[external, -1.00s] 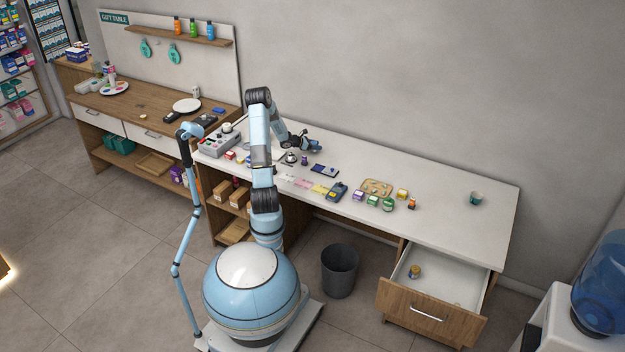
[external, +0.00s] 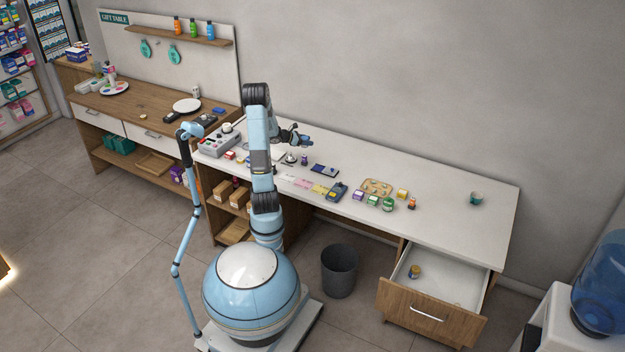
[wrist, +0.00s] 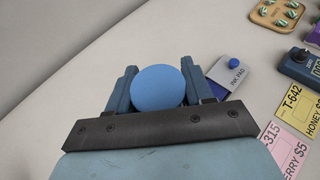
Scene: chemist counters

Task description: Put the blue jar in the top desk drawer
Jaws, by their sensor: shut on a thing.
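The blue jar (wrist: 158,88) is between the two fingers of my gripper (wrist: 160,85) in the wrist view, with its round blue top facing the camera. My gripper is shut on it. In the external view my gripper (external: 306,141) is above the white counter (external: 450,208), near its back edge; the jar is too small there to make out clearly. The desk drawer (external: 428,310) at the right end of the counter is pulled open. A small jar with a yellowish lid (external: 415,271) stands inside it, with bare floor around it.
Below my gripper are an ink pad (external: 324,170), a bell (external: 291,158) and coloured price cards. Several small boxes, a wooden tray (external: 377,187) and a blue device (external: 337,191) stand mid-counter. A teal cup (external: 476,198) stands further right.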

